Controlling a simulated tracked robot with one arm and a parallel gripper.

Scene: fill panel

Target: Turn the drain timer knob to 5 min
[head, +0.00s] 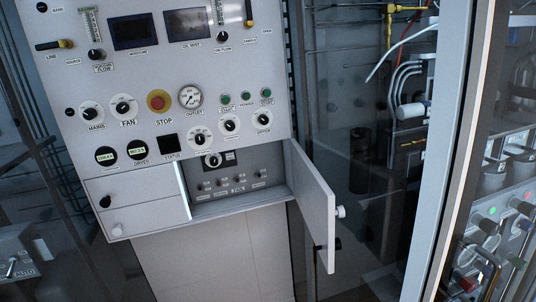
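A grey control panel (120,185) fills the left and middle of the head view, seen tilted. A small compartment at its lower right is open. Several similar white-faced dials sit above, including one just over the compartment (199,136). My gripper is not in view.
The compartment door (312,205) stands open, swung out to the right with a white knob on it. Small switches (235,181) line the compartment below the dial. A red stop button (159,102) and a gauge (190,97) sit above. A glazed frame (445,150) stands at right.

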